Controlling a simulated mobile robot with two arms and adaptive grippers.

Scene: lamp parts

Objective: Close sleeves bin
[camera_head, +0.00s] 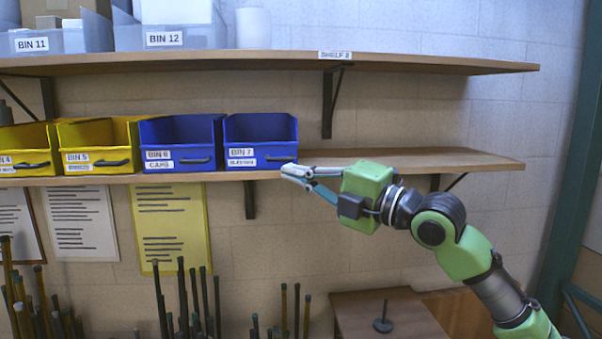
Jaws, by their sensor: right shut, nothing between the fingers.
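Bin 7 (247,152) is a blue bin on the lower shelf; the small second label under its number is too small to read surely. It stands at the right end of the row of bins, with a dark handle on its front. My right gripper (284,172) is shut and empty, just below and right of this bin's front lower corner. I cannot tell whether it touches the bin. My left gripper is not in view.
Blue bin 6 (172,160), labelled caps, and yellow bin 5 (100,163) stand to the left. The lower shelf (415,160) is free to the right. An upper shelf (400,63) runs above. Rods (190,300) and a brown table (395,312) with a dark stand are below.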

